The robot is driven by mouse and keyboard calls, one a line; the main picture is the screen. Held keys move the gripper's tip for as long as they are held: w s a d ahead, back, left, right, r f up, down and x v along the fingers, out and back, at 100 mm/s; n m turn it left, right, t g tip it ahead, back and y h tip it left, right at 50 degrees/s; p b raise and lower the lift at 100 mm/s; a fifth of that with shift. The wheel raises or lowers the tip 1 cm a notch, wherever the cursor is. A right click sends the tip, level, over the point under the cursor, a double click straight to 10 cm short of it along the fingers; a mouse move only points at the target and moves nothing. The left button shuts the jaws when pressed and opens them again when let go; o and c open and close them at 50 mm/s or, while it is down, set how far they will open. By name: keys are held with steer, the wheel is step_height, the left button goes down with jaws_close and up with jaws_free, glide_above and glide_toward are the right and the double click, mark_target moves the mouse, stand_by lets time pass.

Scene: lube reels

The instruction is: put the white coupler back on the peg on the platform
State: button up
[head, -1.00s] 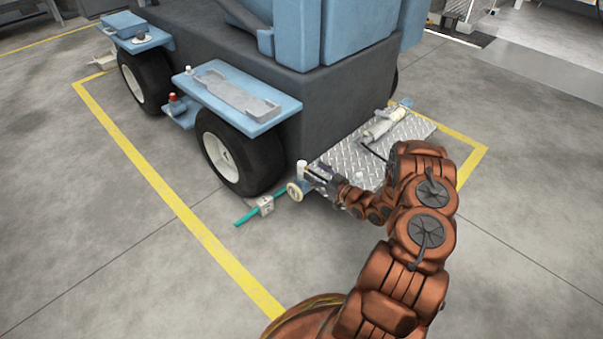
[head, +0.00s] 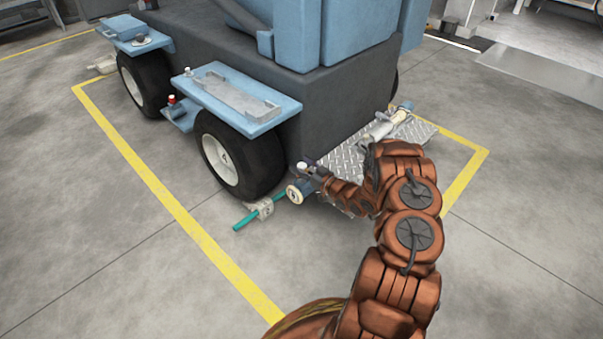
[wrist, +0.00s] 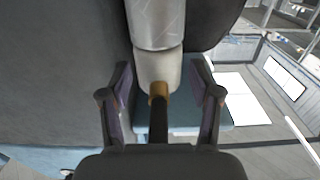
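My gripper (head: 318,171) is at the near left corner of the metal platform (head: 345,157) in the head view. A small white piece (head: 302,166) stands at its tips there, probably the white coupler. In the wrist view a white cylinder (wrist: 158,68) lies between the two fingers of my gripper (wrist: 163,85). It has a grey metal part above it, and a brass ring with a dark stem in front. The fingers stand apart, with a visible gap on the right side and almost none on the left. The peg cannot be made out.
A round cream-faced fitting (head: 294,194) sits at the platform corner, beside a teal bar (head: 246,219). A grey-white device (head: 381,129) lies farther back on the platform. The dark vehicle body and a wheel (head: 237,152) are close on the left. The floor in front is clear.

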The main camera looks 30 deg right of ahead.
jaws_close()
stand_by(0.3)
